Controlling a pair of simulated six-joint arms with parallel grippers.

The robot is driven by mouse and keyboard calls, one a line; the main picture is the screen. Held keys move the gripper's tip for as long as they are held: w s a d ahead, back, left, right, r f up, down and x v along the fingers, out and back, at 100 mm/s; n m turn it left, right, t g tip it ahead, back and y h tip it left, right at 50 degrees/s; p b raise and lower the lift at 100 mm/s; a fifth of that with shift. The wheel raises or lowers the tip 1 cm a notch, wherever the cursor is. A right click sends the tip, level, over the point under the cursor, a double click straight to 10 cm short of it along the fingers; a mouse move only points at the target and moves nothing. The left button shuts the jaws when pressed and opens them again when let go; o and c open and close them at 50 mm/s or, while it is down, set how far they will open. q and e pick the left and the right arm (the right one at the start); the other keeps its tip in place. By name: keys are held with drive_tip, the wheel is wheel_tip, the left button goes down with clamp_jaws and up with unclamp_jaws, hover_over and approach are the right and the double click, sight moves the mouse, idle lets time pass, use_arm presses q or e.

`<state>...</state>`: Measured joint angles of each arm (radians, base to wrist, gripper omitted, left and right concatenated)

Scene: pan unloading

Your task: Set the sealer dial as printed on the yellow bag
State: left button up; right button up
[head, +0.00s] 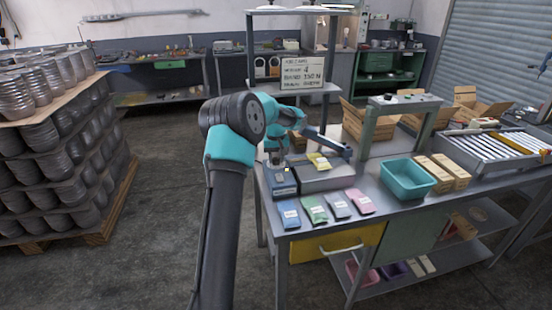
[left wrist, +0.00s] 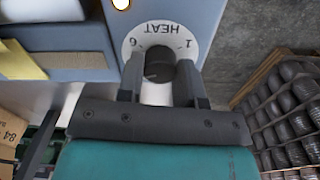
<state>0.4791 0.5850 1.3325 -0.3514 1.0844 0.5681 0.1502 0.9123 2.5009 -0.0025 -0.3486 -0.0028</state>
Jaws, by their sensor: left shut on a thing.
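The sealer (head: 320,181) stands on the workbench with a blue-grey control box (head: 283,184) at its left end. The left wrist view shows a round white dial plate (left wrist: 189,31) marked HEAT, with 1 and 6 readable upside down. Its dark knob (left wrist: 160,60) sits between the fingers of my left gripper (left wrist: 160,82), which is shut on it. The fingers hide part of the scale, and I cannot tell the setting. The yellow bag (head: 319,161) lies on the sealer; its print is too small to read. My right gripper is not in view.
Several coloured bags, such as a blue one (head: 289,214), lie along the bench front. A teal bin (head: 408,181) and cardboard boxes (head: 446,172) stand to the right. A printed board (head: 303,74) hangs behind. Stacked pans (head: 60,150) stand on the left.

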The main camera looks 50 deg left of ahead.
sight(276, 159)
use_arm(q)
drive_tip(key=o, duration=0.9)
drive_tip(key=shift+r, duration=0.15)
wheel_tip(276, 159, up, 17)
drive_tip(key=shift+r, duration=0.1)
idle(0.6)
